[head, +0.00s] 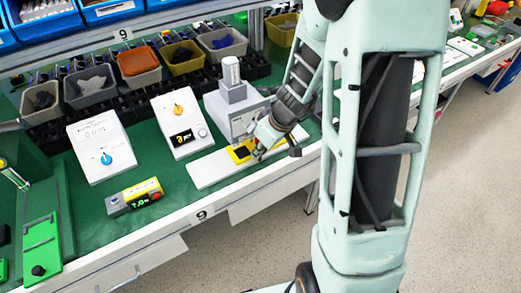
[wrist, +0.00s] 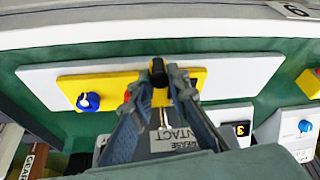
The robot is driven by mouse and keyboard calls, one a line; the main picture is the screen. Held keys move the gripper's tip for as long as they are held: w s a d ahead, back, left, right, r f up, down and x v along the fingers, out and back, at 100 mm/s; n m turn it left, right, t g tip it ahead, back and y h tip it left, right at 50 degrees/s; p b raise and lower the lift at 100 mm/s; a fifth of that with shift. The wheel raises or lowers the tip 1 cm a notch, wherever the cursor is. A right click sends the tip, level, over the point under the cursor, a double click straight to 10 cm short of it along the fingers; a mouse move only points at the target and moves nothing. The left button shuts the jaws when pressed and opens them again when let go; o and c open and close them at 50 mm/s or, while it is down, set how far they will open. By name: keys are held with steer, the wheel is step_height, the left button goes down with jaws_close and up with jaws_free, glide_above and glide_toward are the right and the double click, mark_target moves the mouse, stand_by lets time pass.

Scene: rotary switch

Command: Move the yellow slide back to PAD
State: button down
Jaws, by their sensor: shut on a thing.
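The yellow slide (wrist: 115,88) lies on a long white base plate (wrist: 235,75). A blue round part with a white mark (wrist: 88,101) sits at the slide's left end in the wrist view. My gripper (wrist: 160,85) is shut on the black knob (wrist: 158,68) standing on the slide. In the head view the slide (head: 238,153) shows in front of the grey press-like stand (head: 230,108), with my gripper (head: 260,150) at its right part. A label partly reading "CONTACT" (wrist: 175,138) lies between my fingers. The fingers hide part of the slide. I cannot read a PAD mark.
A yellow-grey display box (head: 135,197) lies near the front edge. Bins (head: 140,65) line the back.

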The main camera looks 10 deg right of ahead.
steer(key=d+b, duration=0.1)
steer(key=w+d+b, duration=0.1)
steer(key=shift+d+f, duration=0.15)
steer(key=shift+d, duration=0.7)
steer(key=shift+w, duration=0.1)
steer(key=c, duration=1.8)
jaws_free()
steer(key=shift+d, duration=0.1)
steer(key=shift+c, duration=0.2)
